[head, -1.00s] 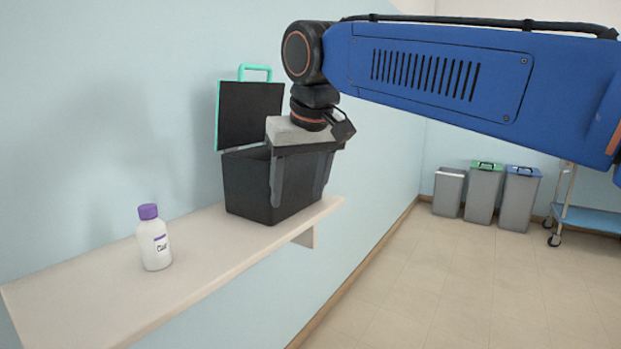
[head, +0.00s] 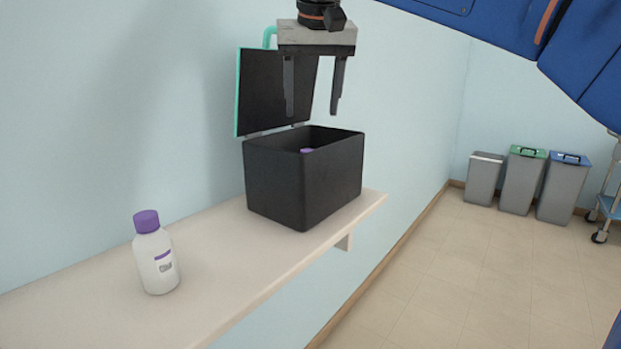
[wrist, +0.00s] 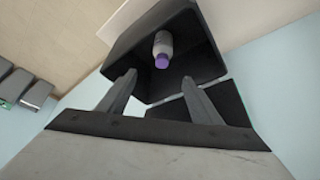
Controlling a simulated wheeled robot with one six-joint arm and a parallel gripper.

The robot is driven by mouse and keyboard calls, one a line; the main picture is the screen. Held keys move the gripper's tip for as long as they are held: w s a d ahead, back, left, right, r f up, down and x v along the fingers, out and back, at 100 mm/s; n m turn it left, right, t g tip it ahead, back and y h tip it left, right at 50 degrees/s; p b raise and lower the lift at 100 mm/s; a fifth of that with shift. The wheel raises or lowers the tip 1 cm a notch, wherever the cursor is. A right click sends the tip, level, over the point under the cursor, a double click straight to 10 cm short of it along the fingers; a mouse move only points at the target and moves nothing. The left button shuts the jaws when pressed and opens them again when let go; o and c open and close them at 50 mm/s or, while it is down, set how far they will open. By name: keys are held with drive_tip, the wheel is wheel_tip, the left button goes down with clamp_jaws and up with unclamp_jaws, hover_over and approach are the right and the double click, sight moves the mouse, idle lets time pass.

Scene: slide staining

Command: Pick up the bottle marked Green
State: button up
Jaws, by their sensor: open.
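A white bottle with a purple cap (head: 155,255) stands upright on the shelf, left of a black box (head: 300,185). Its label has dark lettering I cannot read surely. The box is open, and a purple cap (head: 307,151) shows inside it. In the wrist view this is a white bottle with a purple cap (wrist: 162,48) inside the box; no label shows there. My gripper (head: 312,114) is open and empty, above the box, fingers pointing down. In the wrist view the bottle in the box appears beyond and between the fingertips.
The box's raised lid (head: 265,95) with a green rim stands at its back, near my gripper. The pale shelf (head: 235,265) is clear between box and standing bottle. Grey bins (head: 525,180) and a trolley (head: 607,205) stand on the floor at right.

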sight(307, 150)
drive_tip(key=x, duration=1.3)
drive_tip(key=shift+a+f, duration=0.1)
drive_tip(key=shift+a, duration=0.1)
drive_tip(key=shift+s, duration=0.1)
clamp_jaws()
